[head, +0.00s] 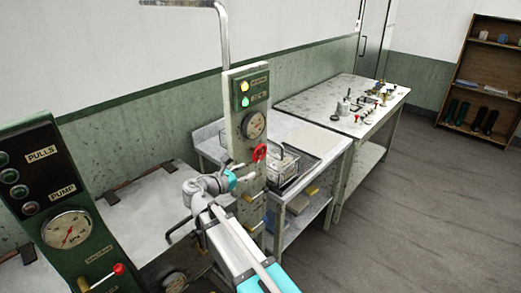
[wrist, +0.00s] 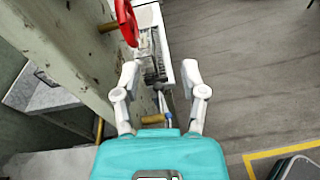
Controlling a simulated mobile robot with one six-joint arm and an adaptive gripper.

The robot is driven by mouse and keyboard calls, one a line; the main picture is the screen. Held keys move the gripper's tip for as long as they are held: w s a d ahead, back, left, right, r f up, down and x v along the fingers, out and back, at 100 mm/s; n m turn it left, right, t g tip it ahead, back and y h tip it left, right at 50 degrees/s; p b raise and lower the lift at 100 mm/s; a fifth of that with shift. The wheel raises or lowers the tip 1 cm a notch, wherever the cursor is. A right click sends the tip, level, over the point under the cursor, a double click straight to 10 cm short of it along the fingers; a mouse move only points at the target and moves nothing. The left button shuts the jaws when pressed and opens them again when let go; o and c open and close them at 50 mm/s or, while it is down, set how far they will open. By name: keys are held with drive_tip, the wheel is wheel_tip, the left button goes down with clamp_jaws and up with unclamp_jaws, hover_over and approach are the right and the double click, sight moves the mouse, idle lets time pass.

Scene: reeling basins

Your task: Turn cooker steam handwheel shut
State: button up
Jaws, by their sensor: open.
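The red handwheel (head: 259,153) sits on a short stem on the side of the pale upright post (head: 237,125), below a round gauge (head: 254,125). In the wrist view the handwheel (wrist: 126,20) shows edge-on at the top, with its brass stem (wrist: 107,27) running into the post. My gripper (wrist: 160,72) is open and empty. The handwheel lies ahead of the left fingertip, not between the fingers. In the head view my gripper (head: 238,177) is just below and left of the handwheel. I cannot tell its exact distance from it.
A green panel with a gauge (head: 67,230) and a red-knobbed lever (head: 119,269) stands at near left. Behind the post are a wire basket (head: 290,167) on a bench and a worktable (head: 345,105) with small parts. The floor (head: 420,200) at right is clear.

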sight(260, 161)
drive_tip(key=a, duration=0.1)
drive_tip(key=a+r+n+t, duration=0.1)
drive_tip(key=a, duration=0.1)
drive_tip(key=a+r+n, duration=0.1)
drive_tip(key=shift+s+a+r+t, duration=0.1)
drive_tip(key=shift+s+a+t, duration=0.1)
drive_tip(key=shift+t, duration=0.2)
drive_tip(key=shift+w, duration=0.1)
drive_tip(key=shift+x, duration=6.85)
drive_tip(key=shift+c, duration=0.2)
clamp_jaws()
